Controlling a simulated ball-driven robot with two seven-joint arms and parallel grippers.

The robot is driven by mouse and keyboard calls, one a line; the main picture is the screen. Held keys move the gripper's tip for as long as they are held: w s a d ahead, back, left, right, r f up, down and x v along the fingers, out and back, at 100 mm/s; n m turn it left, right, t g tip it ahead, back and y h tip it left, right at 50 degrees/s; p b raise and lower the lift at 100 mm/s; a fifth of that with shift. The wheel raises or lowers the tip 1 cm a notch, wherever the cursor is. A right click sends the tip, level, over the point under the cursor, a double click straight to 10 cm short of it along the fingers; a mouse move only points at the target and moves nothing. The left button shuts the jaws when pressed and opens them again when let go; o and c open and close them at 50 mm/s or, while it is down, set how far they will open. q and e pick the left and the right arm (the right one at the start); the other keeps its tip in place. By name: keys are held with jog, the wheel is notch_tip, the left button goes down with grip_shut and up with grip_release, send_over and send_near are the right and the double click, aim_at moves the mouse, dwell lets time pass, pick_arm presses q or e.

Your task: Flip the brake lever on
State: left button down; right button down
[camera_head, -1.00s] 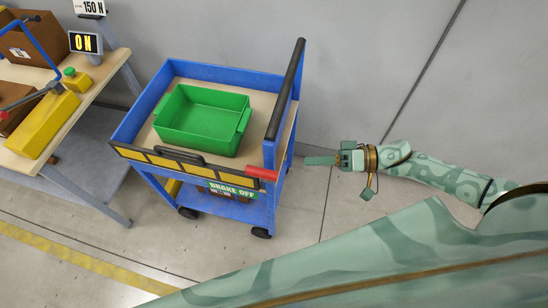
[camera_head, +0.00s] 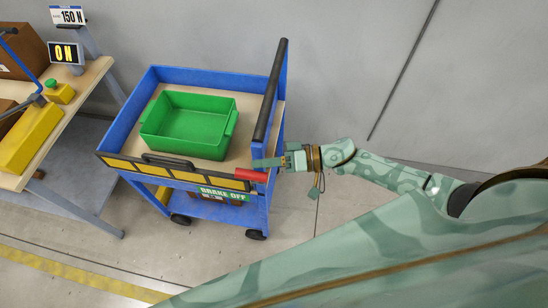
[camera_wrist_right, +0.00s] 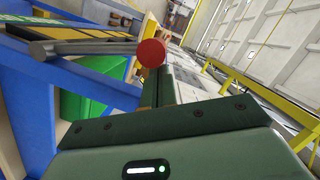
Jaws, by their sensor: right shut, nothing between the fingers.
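The brake lever is a red handle (camera_head: 251,174) at the front right corner of the blue cart (camera_head: 126,130). A sign below it (camera_head: 224,194) reads "BRAKE OFF". My right gripper (camera_head: 264,163) is shut and empty, with its fingertips at the cart's right corner just above the red handle in the head view. In the right wrist view the red round end of the lever (camera_wrist_right: 151,53) shows just past the shut fingers (camera_wrist_right: 170,82). I cannot tell whether they touch. My left gripper is not in view.
A green bin (camera_head: 188,124) sits on the cart's top. A black push bar (camera_head: 271,90) rises at its right side. The floor right of the cart is open.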

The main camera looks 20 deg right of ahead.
aim_at(255, 175)
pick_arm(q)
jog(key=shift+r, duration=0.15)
